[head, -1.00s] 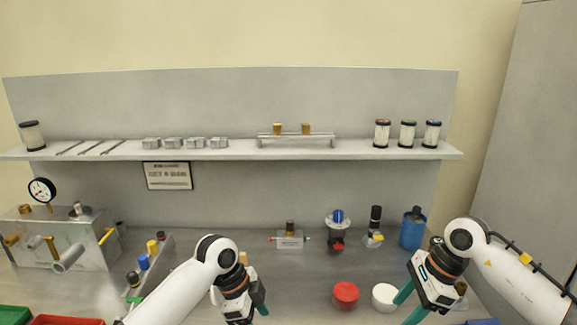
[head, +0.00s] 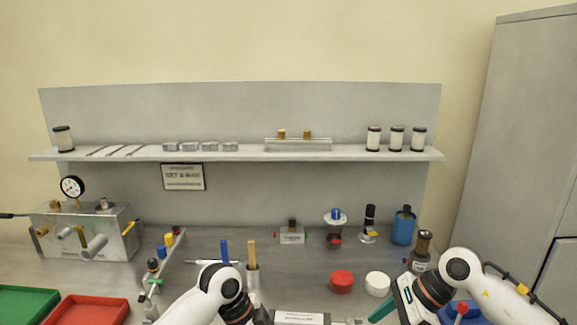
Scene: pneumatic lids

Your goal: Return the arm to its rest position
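My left arm comes in from the bottom left, and its gripper (head: 262,316) is mostly cut off by the bottom edge, so its fingers cannot be judged. My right arm comes in from the bottom right. The red round lid (head: 341,281) lies on the bench left of the white one. No object shows in either gripper.
A metal block with a gauge (head: 72,187) stands at the left, with green (head: 28,302) and red (head: 88,310) trays before it. A shelf (head: 240,153) runs along the back. A blue bottle (head: 403,227) and a dark-topped cylinder (head: 423,243) stand near my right arm.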

